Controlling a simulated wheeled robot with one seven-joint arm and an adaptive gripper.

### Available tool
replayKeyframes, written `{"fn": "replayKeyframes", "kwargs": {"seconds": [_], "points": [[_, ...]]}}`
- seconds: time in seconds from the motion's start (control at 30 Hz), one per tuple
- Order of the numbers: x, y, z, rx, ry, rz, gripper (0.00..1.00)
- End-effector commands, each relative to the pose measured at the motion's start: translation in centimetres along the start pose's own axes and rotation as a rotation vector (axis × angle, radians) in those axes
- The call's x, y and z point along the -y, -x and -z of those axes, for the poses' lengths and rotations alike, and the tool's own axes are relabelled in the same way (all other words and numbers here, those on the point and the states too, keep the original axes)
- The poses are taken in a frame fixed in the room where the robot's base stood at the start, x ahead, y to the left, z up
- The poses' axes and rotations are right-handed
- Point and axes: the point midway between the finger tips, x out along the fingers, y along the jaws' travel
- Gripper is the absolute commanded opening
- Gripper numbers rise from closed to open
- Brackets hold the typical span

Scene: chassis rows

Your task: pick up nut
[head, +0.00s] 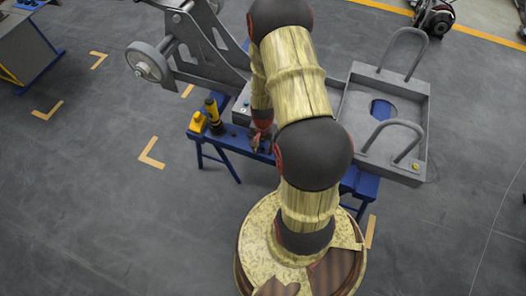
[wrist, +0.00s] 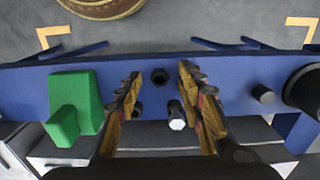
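In the wrist view a small dark hexagonal piece (wrist: 160,76), which looks like the nut, lies on the blue bench top (wrist: 215,72). It sits between the lines of my two fingers, near the level of their tips. My gripper (wrist: 160,72) is open, with a finger on each side and nothing held. A small part with a pale hexagonal end (wrist: 177,118) stands between the fingers, closer to the palm. In the head view my gripper (head: 258,140) is low over the blue bench (head: 228,140); my arm hides the nut there.
In the wrist view a green block (wrist: 70,105) is left of the fingers. A dark peg (wrist: 263,94) and a black round object (wrist: 304,88) are to the right. The head view shows a yellow-black tool (head: 213,112), a yellow block (head: 198,123) and a grey chassis tray (head: 400,150).

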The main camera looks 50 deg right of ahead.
Motion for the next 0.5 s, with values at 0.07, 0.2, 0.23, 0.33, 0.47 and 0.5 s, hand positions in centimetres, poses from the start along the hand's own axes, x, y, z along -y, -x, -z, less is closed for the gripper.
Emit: {"fn": "replayKeyframes", "kwargs": {"seconds": [0.07, 0.2, 0.23, 0.33, 0.47, 0.5], "points": [[0.02, 0.12, 0.04, -0.001, 0.000, 0.001, 0.38], [0.01, 0.15, 0.03, 0.000, 0.000, 0.000, 0.34], [0.01, 0.15, 0.03, 0.000, 0.000, 0.000, 0.32], [0.01, 0.15, 0.02, 0.000, 0.000, 0.000, 0.27], [0.01, 0.15, 0.02, 0.000, 0.000, 0.000, 0.19], [0.01, 0.15, 0.02, 0.000, 0.000, 0.000, 0.17]]}}
